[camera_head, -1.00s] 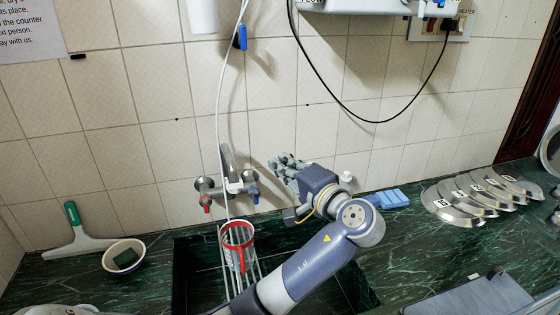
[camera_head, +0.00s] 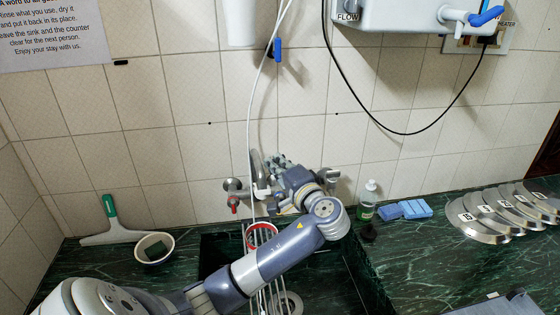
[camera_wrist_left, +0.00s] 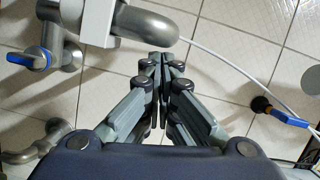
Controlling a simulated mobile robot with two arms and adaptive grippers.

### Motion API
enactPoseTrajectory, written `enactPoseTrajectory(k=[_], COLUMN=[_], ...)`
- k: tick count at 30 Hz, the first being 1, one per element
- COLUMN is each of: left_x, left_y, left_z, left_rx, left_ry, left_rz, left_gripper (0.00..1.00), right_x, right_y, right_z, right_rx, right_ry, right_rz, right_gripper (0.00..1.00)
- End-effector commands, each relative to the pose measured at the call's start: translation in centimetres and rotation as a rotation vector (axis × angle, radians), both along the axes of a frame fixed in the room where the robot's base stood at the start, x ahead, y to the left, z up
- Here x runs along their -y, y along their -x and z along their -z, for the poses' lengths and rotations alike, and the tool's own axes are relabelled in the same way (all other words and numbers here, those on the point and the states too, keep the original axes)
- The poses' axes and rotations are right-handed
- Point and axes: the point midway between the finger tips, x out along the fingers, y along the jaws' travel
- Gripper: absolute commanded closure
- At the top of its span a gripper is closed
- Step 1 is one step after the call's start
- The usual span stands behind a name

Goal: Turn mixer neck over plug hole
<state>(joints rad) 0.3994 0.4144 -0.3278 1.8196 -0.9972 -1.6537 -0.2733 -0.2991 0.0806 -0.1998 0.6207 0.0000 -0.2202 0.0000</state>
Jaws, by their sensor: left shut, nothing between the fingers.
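The grey metal mixer neck (camera_head: 257,168) stands upright on the wall above the sink, between the taps. My left gripper (camera_head: 278,162) is right beside it on its right side, and partly hides the mixer. In the left wrist view my left gripper (camera_wrist_left: 165,62) is shut and empty. Its fingertips are close to the curved mixer neck (camera_wrist_left: 150,24); whether they touch I cannot tell. The plug hole (camera_head: 290,303) is in the sink bottom, partly hidden by a wire rack. My right gripper is not in view.
A red-rimmed cup (camera_head: 262,232) sits on the wire rack, partly behind my arm. A white hose (camera_head: 250,110) hangs past the neck. A soap bottle (camera_head: 368,200) and blue sponges (camera_head: 405,209) stand right of the sink. A bowl (camera_head: 154,249) is at the left.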

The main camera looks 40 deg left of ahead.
Motion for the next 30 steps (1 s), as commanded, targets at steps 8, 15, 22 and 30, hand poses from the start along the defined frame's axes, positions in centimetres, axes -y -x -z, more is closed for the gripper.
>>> enactPoseTrajectory(k=[8,15,22,30], left_x=[-0.2,-0.6,-0.6,-1.3], left_y=[0.3,1.3,1.3,0.5], left_z=[0.1,0.1,0.1,-0.2], left_rx=[-0.001,0.000,0.000,0.001], left_ry=[0.001,0.000,0.000,0.001], left_rz=[0.009,0.058,0.058,0.056], left_gripper=[1.00,1.00,1.00,1.00], right_x=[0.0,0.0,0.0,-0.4], right_y=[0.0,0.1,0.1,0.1], right_z=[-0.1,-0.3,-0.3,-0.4], right_rx=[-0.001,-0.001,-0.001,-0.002], right_ry=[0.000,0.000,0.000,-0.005], right_rz=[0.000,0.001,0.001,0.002], right_gripper=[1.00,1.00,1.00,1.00])
